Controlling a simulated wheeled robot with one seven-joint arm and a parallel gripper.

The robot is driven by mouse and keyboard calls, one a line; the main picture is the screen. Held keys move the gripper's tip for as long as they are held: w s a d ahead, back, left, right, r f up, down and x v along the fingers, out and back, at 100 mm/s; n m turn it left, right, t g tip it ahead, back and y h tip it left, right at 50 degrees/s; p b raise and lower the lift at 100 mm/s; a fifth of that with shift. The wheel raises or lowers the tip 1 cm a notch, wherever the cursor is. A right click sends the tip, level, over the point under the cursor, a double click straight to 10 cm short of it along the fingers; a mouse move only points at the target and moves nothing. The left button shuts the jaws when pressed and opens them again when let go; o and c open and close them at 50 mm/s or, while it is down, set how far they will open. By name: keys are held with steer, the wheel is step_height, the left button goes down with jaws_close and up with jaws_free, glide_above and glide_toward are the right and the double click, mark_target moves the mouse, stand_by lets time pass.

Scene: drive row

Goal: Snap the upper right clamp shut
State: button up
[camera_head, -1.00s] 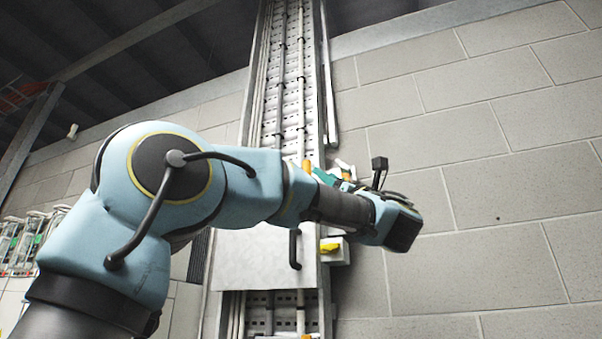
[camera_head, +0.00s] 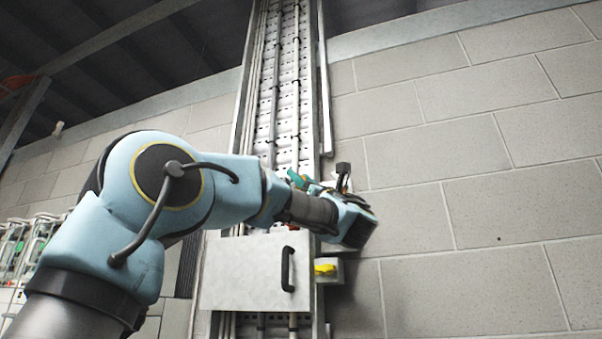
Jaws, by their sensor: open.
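My gripper (camera_head: 318,184) is at the end of my arm, in front of the right edge of the metal cable tray (camera_head: 290,110). It is open, but the wrist and forearm hide most of it. A small teal piece shows at its left; I cannot tell whether it belongs to the gripper. The upper right clamp cannot be made out; my arm covers that part of the tray. Contact between gripper and clamp cannot be judged.
Below my wrist, a pale box cover (camera_head: 245,275) with a black handle (camera_head: 287,269) crosses the tray. A small grey box with a yellow knob (camera_head: 325,269) sits at its right. A block wall (camera_head: 480,150) is behind. Racked equipment (camera_head: 22,250) stands far left.

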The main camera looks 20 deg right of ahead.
jaws_close()
stand_by(0.4)
stand_by(1.1)
